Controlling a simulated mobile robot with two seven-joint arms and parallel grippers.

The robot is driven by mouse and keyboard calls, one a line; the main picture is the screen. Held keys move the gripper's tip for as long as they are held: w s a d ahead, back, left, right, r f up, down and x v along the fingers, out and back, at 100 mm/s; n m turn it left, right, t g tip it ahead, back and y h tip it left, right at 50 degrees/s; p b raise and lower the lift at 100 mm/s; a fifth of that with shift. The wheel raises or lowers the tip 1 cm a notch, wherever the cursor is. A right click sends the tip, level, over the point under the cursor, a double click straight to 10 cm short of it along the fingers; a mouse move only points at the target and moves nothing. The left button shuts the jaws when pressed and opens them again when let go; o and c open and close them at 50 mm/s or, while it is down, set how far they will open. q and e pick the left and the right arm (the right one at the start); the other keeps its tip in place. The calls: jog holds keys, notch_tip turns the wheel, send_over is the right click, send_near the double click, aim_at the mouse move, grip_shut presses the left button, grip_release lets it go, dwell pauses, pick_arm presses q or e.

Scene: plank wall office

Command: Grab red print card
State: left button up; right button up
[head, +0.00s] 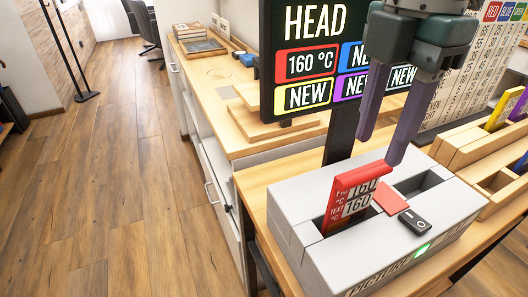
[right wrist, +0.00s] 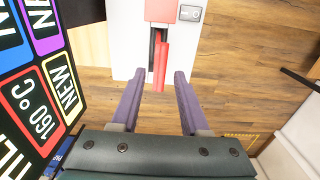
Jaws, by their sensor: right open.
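The red print card (head: 345,198) stands tilted in the left slot of a light grey printer box (head: 300,190), its upper part sticking out with white and black "160" print. My right gripper (head: 380,148) is open and empty above the box, its purple fingers pointing down, a little above and to the right of the card. In the right wrist view the card (right wrist: 161,62) shows nearly edge-on, just beyond and between the fingertips of the gripper (right wrist: 159,77). The card's lower part is hidden in the slot. My left gripper is not in view.
The box has a second, empty slot (head: 418,184), a black switch (head: 414,222) and a green light (head: 422,250). A black sign (head: 268,70) stands close behind it. Wooden racks with a yellow card (head: 503,108) stand right. Wooden floor (head: 120,180) is clear at left.

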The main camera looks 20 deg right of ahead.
aim_at(355, 190)
jog(key=f, duration=0.9)
jog(key=shift+w+a+b, duration=0.2)
jog(key=shift+a+b, duration=0.15)
jog(key=shift+a, duration=0.05)
jog(key=shift+f, duration=0.4)
grip_shut()
dwell(0.6)
